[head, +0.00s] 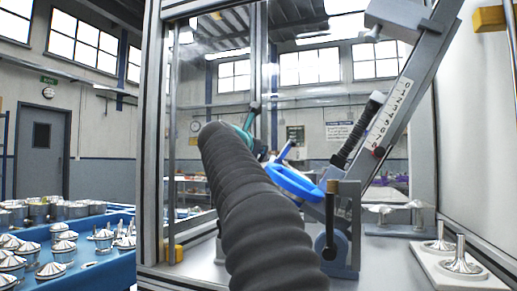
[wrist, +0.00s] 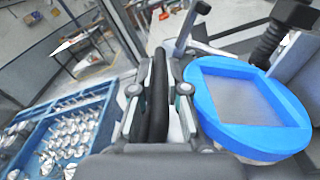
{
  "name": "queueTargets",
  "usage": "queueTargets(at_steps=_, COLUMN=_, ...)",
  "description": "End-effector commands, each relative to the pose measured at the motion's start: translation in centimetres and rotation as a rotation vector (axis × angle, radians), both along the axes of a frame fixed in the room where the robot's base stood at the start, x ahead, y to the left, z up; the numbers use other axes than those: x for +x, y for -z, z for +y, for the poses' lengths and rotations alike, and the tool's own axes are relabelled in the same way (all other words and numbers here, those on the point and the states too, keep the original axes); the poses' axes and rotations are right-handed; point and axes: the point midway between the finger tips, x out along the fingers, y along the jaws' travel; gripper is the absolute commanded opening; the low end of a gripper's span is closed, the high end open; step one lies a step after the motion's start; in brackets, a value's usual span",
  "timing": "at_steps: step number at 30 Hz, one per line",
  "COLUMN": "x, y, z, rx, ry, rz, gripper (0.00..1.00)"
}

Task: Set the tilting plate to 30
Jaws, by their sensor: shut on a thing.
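A blue ring-shaped fixture (head: 296,182) sits tilted inside the framed cell, beside a grey block (head: 345,225) with a black clamp lever (head: 329,235). In the wrist view the blue ring (wrist: 205,100) surrounds a flat grey plate (wrist: 240,100), which I take for the tilting plate. My gripper (head: 252,138) is left of the ring, largely hidden by my dark ribbed arm. In the wrist view its fingers (wrist: 158,95) are shut on a black handle (wrist: 157,70). I cannot read a plate angle.
A slanted column with a numbered scale (head: 388,118) and a black-gripped rod (head: 357,130) rises at right. Metal posts (head: 151,130) frame the cell. A blue tray (head: 85,275) of metal parts lies left. A pale holder (head: 455,270) with metal parts is at lower right.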

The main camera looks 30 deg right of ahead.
Motion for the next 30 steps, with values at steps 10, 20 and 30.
queueTargets(at_steps=10, x=-0.4, y=-0.7, z=-0.2, rx=-0.011, ry=0.004, rz=-0.008, gripper=0.39)
queueTargets(at_steps=20, x=-0.6, y=-0.6, z=0.7, rx=-0.010, ry=-0.002, rz=-0.006, gripper=0.39)
queueTargets(at_steps=30, x=-4.3, y=-0.6, z=5.7, rx=-0.010, ry=-0.005, rz=-0.006, gripper=0.39)
